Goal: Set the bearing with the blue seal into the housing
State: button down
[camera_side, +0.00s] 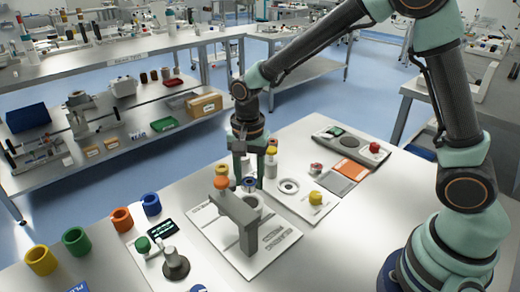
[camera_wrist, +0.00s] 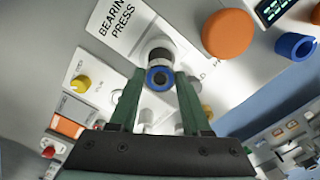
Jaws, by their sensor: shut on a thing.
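The bearing with the blue seal (camera_wrist: 159,80) is between the fingertips of my gripper (camera_wrist: 160,75) in the wrist view. My gripper is shut on it. In the side view the blue-sealed bearing (camera_side: 249,184) shows low between the fingers of my gripper (camera_side: 250,178), which point down. The pale round housing (camera_side: 253,201) is directly below, on the white press plate. In the wrist view the housing (camera_wrist: 155,42) shows just past the bearing. I cannot tell whether the bearing touches the housing's mouth.
The grey press frame (camera_side: 244,228) with an orange knob (camera_side: 222,183) stands close in front of my gripper. Red, yellow and white parts stand close to its right. Orange, blue, green and yellow rings lie at the left. A control box (camera_side: 350,146) is behind right.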

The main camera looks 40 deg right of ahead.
aim_at(250, 204)
jog(key=shift+f, duration=2.05)
jog(key=shift+f, duration=0.45)
dwell(0.8)
grip_release()
jog(key=shift+r, duration=0.1)
jog(key=shift+r, duration=2.9)
